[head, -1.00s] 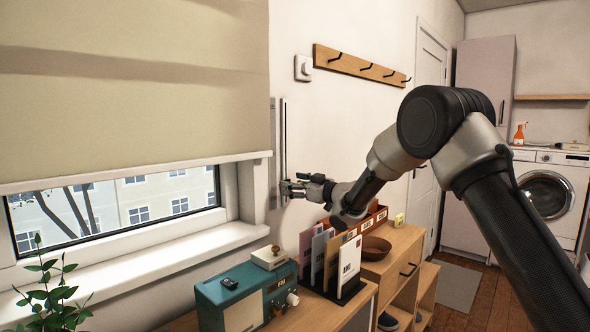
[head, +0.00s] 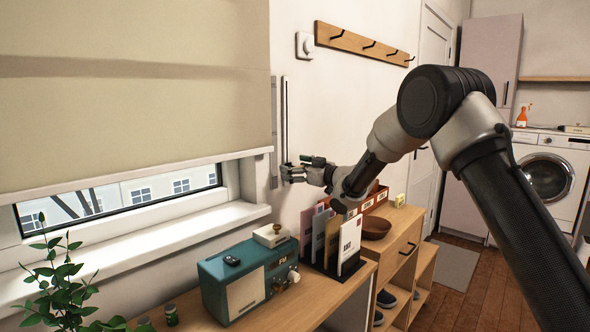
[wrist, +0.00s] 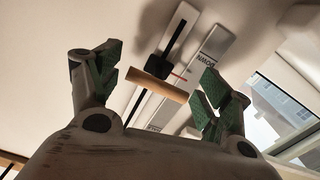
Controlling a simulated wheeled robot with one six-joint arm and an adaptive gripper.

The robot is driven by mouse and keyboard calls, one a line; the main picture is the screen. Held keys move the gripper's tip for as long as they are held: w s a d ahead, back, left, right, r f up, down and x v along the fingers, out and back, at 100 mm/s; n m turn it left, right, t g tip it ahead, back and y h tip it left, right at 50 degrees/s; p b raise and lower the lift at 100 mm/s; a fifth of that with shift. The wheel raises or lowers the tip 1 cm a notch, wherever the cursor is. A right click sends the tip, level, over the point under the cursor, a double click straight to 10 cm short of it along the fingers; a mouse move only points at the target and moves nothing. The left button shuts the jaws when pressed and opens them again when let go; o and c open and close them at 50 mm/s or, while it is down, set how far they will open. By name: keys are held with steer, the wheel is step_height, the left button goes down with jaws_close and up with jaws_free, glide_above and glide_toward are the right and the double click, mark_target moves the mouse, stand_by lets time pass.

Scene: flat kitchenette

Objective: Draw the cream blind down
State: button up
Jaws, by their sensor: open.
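The cream blind (head: 130,110) hangs over the upper part of the window, with a strip of glass (head: 125,195) showing below its hem. Beside it on the wall is an upright slotted track (head: 285,115) next to a grey plate (head: 274,120). The wrist view shows the track (wrist: 172,42) and the plate (wrist: 208,52), which reads "DOWN" at one end. My gripper (head: 289,173) is open at the lower part of the track. In the wrist view a wooden peg handle (wrist: 150,82) lies between its green-padded fingers, close to both pads; firm contact cannot be told.
Below stand a teal radio (head: 245,280), a letter rack (head: 335,240) and a brown bowl (head: 374,228) on wooden furniture. A plant (head: 55,285) is at the lower left.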

steer(key=v, duration=1.1)
steer(key=shift+s+d, duration=0.3)
steer(key=shift+t, duration=0.3)
steer(key=r, duration=0.1)
steer(key=d+r, duration=0.2)
steer(key=r, duration=0.1)
steer(key=shift+w, duration=0.1)
steer(key=c, duration=0.7)
steer(key=shift+g, duration=0.6)
steer(key=r, duration=0.2)
steer(key=s+d+r, duration=0.1)
steer(key=r, duration=0.1)
steer(key=s+r, duration=0.1)
steer(key=r, duration=0.2)
steer(key=shift+s+d, duration=0.15)
steer(key=shift+d, duration=0.1)
steer(key=c, duration=0.7)
steer(key=shift+a+f+m+g+h, duration=0.1)
steer(key=shift+f+m+g+h, duration=0.05)
steer(key=shift+f+m+h, duration=0.4)
steer(key=shift+a+f+m+g+h, duration=0.15)
steer(key=shift+f+m+h, duration=0.15)
steer(key=shift+f, duration=0.3)
jaws_close()
steer(key=w+a+f, duration=0.5)
steer(key=w+a, duration=0.2)
steer(key=a, duration=0.2)
steer(key=shift+w+f, duration=0.15)
steer(key=shift+f, duration=0.05)
